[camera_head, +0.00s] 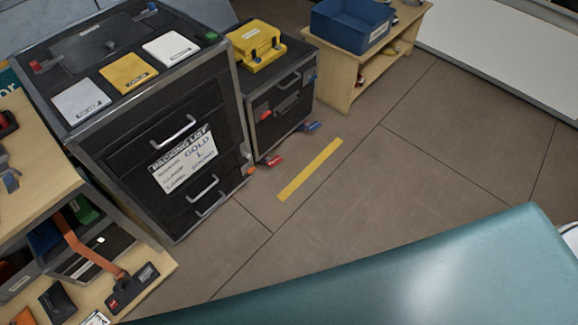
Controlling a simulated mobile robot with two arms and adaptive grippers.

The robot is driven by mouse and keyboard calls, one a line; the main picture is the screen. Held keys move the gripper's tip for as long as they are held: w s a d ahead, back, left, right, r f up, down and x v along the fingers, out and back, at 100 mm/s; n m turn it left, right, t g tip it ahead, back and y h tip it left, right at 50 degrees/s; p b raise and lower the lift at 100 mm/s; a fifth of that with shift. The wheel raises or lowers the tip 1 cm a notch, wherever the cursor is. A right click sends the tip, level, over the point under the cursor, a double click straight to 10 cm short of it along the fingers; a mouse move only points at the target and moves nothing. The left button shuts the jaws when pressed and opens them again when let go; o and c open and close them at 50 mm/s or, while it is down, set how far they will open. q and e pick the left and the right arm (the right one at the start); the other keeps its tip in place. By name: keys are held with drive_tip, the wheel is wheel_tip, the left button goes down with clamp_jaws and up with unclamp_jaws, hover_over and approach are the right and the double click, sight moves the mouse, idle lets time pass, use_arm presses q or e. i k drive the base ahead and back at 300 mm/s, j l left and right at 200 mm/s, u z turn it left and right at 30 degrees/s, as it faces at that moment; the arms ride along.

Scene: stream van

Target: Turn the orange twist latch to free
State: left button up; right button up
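A small orange part (250,171), which looks like the twist latch, sits low on the right front edge of the large black case (120,165). It is too small to tell which way it is turned. The case has metal edges and several drawers with silver handles. Neither of my grippers is in view.
A smaller black case (285,101) with a yellow box (256,45) on top stands right of the large case. A wooden shelf (342,75) holds a blue bin (350,23). Another loaded wooden shelf (35,190) is at left. The floor (400,155) around the yellow strip (310,169) is clear.

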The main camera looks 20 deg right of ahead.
sight(250, 170)
drive_tip(key=i+l, duration=0.1)
drive_tip(key=l, duration=0.3)
drive_tip(key=i+l+u, duration=0.1)
drive_tip(key=l, duration=0.3)
drive_tip(key=i+l, duration=0.15)
drive_tip(key=l, duration=0.25)
drive_tip(key=i+l+u, duration=0.15)
drive_tip(key=l, duration=0.25)
